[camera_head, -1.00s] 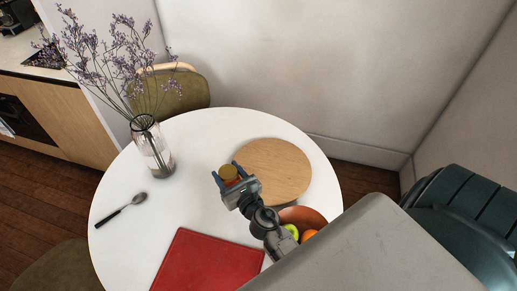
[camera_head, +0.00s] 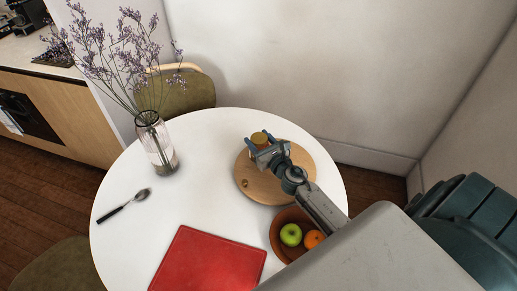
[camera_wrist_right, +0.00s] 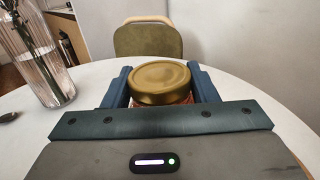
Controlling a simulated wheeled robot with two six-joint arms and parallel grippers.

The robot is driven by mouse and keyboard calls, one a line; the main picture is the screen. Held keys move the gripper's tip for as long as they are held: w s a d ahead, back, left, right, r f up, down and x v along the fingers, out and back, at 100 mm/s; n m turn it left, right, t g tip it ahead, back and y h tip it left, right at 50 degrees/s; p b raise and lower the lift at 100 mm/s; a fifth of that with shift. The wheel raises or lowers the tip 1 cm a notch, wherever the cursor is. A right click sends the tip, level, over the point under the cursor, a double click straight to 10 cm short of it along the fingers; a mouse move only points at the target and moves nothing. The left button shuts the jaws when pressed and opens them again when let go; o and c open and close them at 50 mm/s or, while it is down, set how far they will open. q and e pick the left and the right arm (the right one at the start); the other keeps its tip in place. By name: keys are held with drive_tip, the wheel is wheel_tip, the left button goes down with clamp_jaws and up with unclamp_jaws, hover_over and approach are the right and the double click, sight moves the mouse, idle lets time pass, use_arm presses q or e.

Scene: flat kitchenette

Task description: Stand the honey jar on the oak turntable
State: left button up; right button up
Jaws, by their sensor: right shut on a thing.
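The honey jar (camera_head: 259,138) has a gold lid and an amber body. My right gripper (camera_head: 260,147) is shut on it, with one blue finger on each side. In the right wrist view the jar's lid (camera_wrist_right: 160,79) sits upright between the two fingers; most of its body is hidden by the gripper. The round oak turntable (camera_head: 275,188) lies on the white table. The jar is over the turntable's far part; I cannot tell whether its base touches the wood. My left gripper is not in view.
A glass vase (camera_head: 157,142) of purple stems stands at the table's left rear. A small brown spot (camera_head: 245,183) shows on the turntable.

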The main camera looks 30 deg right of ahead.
sight(259, 148)
drive_tip(key=shift+a+f+b, duration=0.1)
drive_tip(key=shift+f+b, duration=1.2)
drive_tip(key=shift+f, duration=0.4)
drive_tip(key=shift+f, duration=0.2)
drive_tip(key=o, duration=1.4)
